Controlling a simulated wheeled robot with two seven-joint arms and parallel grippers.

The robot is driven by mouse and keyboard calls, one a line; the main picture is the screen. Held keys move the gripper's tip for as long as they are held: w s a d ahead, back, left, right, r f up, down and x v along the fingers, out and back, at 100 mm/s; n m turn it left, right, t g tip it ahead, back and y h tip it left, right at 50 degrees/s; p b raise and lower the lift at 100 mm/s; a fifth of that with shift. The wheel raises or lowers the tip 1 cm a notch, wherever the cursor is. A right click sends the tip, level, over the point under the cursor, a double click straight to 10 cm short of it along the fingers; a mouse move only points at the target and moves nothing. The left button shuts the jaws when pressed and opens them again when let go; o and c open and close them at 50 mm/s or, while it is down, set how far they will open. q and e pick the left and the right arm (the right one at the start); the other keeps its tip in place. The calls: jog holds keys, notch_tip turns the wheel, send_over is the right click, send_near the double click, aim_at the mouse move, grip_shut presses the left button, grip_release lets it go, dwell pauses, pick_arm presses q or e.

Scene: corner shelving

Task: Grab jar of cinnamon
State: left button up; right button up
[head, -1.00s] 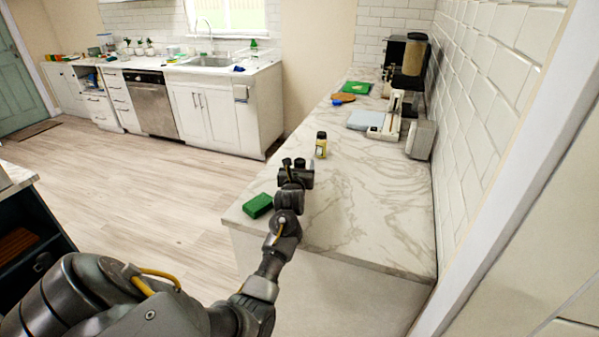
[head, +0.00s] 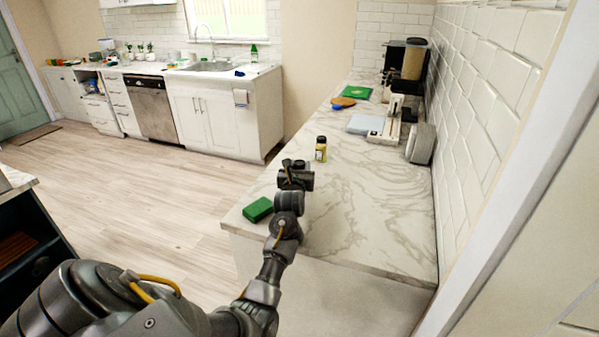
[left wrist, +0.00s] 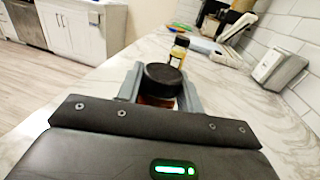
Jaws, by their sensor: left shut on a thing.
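My left gripper (head: 296,172) is over the near part of the marble counter. In the left wrist view it is shut on a jar with a wide dark lid (left wrist: 163,78). A little reddish brown of its body shows below the lid between the fingers; its label is hidden, so I cannot read that it is cinnamon. A second jar (head: 320,148), with a dark cap and yellowish body, stands upright on the counter just beyond the gripper. It also shows behind the held jar in the left wrist view (left wrist: 178,52). My right gripper is out of view.
A green sponge-like block (head: 258,210) lies at the counter's left edge, beside my arm. A grey-white appliance (head: 421,143) stands by the tiled wall. A pale blue item (head: 364,124) and a coffee machine (head: 409,62) are farther back. The counter's (head: 375,205) near right is clear.

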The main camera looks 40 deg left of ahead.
pick_arm(q)
jog(key=s+a+r+b, duration=0.3)
jog(key=s+r+b, duration=0.3)
jog(key=s+r, duration=0.6)
jog(key=shift+s+a, duration=0.2)
jog(key=shift+s, duration=0.5)
